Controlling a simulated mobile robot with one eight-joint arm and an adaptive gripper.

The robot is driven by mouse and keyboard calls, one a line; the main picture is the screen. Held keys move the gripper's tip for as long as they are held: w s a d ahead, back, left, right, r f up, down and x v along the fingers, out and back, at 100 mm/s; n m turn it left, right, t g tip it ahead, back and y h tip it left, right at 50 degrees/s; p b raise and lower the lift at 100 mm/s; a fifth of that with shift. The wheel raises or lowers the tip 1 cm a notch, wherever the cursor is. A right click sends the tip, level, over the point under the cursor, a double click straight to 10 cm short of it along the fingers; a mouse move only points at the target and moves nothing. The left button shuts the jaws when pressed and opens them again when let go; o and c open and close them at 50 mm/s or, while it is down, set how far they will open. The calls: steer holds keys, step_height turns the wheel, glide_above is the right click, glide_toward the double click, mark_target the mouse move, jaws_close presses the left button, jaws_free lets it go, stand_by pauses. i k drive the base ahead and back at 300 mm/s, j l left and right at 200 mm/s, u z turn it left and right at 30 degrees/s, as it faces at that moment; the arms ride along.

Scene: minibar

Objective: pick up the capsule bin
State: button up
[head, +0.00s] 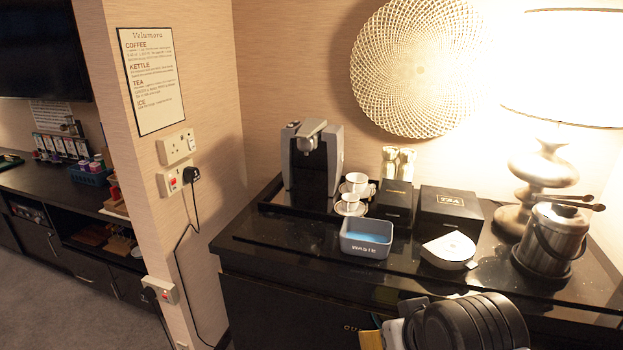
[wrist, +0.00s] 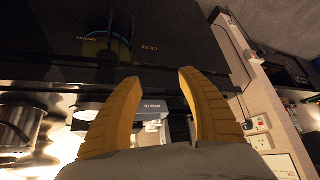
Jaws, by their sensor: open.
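A coffee machine (head: 313,158) and cups (head: 352,192) stand behind the bin. Counter (head: 265,248) left of the bin is clear.

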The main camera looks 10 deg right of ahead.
mark_target(310, 177)
steer(key=i+j, duration=0.15)
steer(key=i, duration=0.3)
steer(key=i+j+z, duration=0.1)
steer(key=i, duration=0.3)
steer(key=i+j, duration=0.25)
steer(key=i, duration=0.2)
steer(key=z, duration=0.05)
